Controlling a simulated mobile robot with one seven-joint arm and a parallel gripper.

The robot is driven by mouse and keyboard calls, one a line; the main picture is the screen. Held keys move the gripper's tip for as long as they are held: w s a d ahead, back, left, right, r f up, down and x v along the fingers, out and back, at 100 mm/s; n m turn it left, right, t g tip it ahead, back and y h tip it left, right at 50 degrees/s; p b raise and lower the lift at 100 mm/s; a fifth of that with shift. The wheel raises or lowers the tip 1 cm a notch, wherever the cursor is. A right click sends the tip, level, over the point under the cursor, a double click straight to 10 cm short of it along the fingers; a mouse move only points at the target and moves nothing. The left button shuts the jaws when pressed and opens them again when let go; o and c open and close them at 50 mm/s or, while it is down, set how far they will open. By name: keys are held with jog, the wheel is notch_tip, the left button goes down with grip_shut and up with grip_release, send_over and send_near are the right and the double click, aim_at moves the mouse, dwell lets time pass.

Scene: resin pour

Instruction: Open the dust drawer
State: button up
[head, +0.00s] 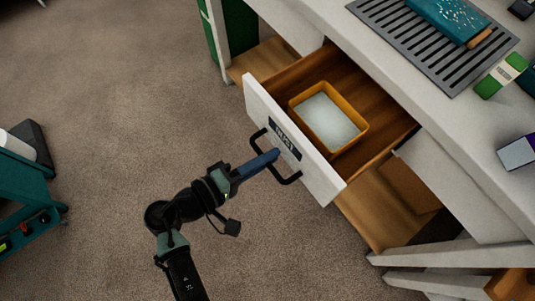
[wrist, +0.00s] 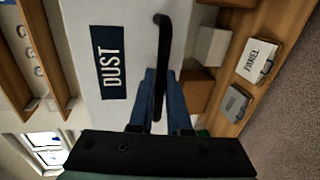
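The dust drawer (head: 255,98) is pulled out from the white workbench in the head view, with its wooden inside exposed. Its white front carries a dark DUST label, which reads clearly in the wrist view (wrist: 110,62). A black bar handle (head: 289,180) sticks out from the front; it also shows in the wrist view (wrist: 163,40). My gripper (head: 274,156) is at the handle, its blue fingers (wrist: 158,85) on either side of the bar and close together around it. A yellow-orange tray (head: 361,131) holding pale powder sits inside the drawer.
The white bench top (head: 365,55) bears a dark slatted grate (head: 385,18), a teal board and a green-and-white box (head: 501,76). A teal cart (head: 35,190) stands at the far left. Open carpet lies between the cart and drawer.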

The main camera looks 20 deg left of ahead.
jog(key=o, duration=0.4)
jog(key=v, duration=1.3)
jog(key=shift+p, duration=0.4)
